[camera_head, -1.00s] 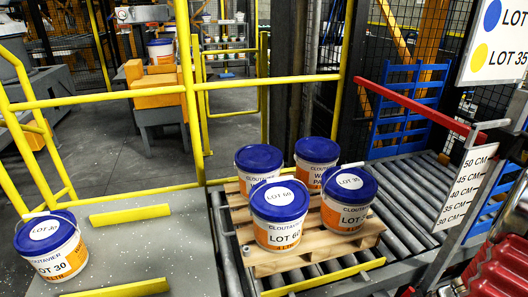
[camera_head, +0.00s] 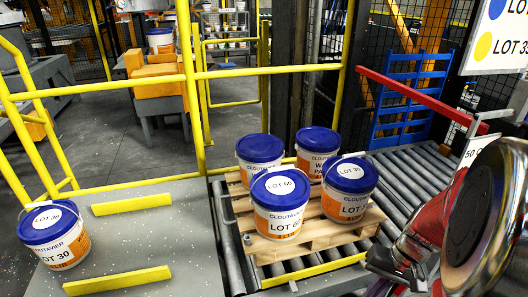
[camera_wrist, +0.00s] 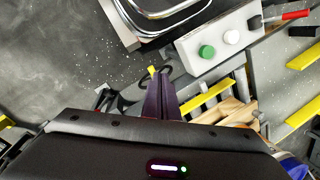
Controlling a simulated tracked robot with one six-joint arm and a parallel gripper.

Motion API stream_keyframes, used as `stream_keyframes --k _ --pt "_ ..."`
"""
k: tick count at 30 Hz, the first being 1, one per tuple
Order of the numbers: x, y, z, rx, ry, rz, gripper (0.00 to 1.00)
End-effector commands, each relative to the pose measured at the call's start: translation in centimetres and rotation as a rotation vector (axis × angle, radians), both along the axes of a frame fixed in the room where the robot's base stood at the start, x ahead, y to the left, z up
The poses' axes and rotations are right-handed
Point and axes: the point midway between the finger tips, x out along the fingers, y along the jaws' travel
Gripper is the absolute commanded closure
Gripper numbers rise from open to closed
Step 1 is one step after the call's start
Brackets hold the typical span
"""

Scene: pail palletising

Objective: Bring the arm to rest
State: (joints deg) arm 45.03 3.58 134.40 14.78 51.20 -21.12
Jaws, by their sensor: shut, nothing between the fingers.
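My arm (camera_head: 440,225) is at the right edge of the head view, large and close, with a round metal disc at its joint. My gripper (camera_wrist: 160,80) shows in the wrist view as dark fingers that are shut and empty, apart from any pail. In the head view, a wooden pallet (camera_head: 300,243) on the rollers carries several white and orange pails with blue lids. The LOT 60 pail (camera_head: 279,222) and the LOT 35 pail (camera_head: 346,205) stand in front. Another pail, LOT 30 (camera_head: 58,250), stands upright on the grey platform at left.
Yellow railing (camera_head: 120,90) runs behind the platform. A red bar (camera_head: 415,95) and a blue rack (camera_head: 400,105) stand behind the rollers. Yellow strips (camera_head: 131,204) lie on the platform. The wrist view shows a control box (camera_wrist: 210,45) with green and white buttons.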

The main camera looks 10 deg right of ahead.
Motion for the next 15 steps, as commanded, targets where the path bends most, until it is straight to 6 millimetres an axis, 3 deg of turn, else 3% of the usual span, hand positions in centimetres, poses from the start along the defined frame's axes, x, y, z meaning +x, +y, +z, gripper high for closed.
stream_keyframes --k 15 --pt "1.5 6.5 7.8 -0.227 -0.091 0.093 1.00"
